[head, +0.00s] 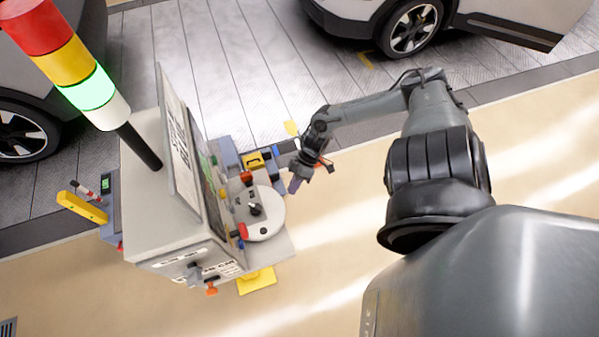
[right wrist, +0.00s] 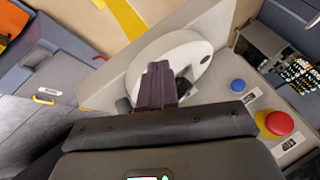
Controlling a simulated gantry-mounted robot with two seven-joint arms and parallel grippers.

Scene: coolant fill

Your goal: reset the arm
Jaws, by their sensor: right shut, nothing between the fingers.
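My right gripper (head: 295,183) is at the end of my right arm, beside the grey console (head: 150,225), at its right edge. In the right wrist view the dark fingers (right wrist: 156,84) are together with nothing between them. Behind them is a white round plate (right wrist: 203,72) on the console's shelf, partly hidden by the fingers. The plate also shows in the head view (head: 268,221), with a black knob (head: 256,209) on it. I cannot tell the exact gap between fingers and plate. My left gripper is not in view.
The console has a red button (right wrist: 279,123), a blue button (right wrist: 237,85) and an upright screen panel (head: 182,150). A signal tower with its green section (head: 90,88) lit rises at the left. Cars stand behind. The floor to the right is open.

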